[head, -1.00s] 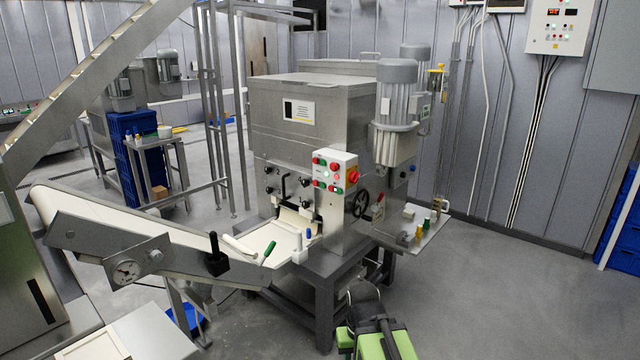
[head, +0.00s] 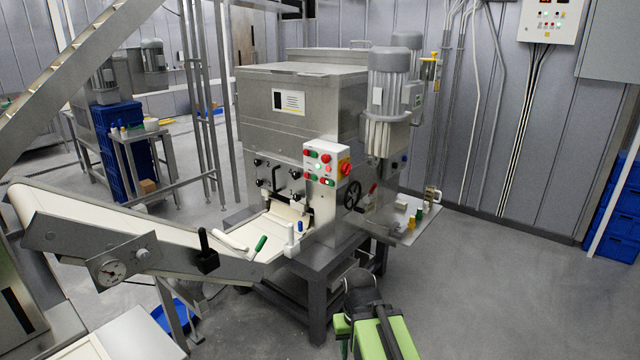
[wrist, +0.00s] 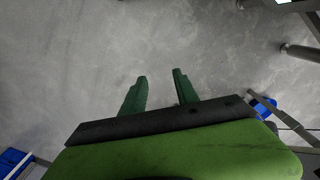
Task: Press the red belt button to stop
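A white control box (head: 317,164) with several red and green buttons is on the front of the steel pasta machine (head: 300,110). A red button (head: 325,158) is at its upper right, and smaller red and green ones sit around it. A red and yellow switch (head: 346,168) is on the box's side. I cannot read which button is for the belt. My gripper shows in the wrist view (wrist: 161,78), its two green fingers apart with only floor between them. In the head view my green arm is at the bottom, below and apart from the box; the fingers are not clear there.
An inclined white conveyor (head: 130,225) runs from the left to the machine. The machine's dark stand (head: 300,285) and a side shelf with small bottles (head: 408,222) are ahead. Blue crates (head: 615,215) are at the right. The floor at the right is open.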

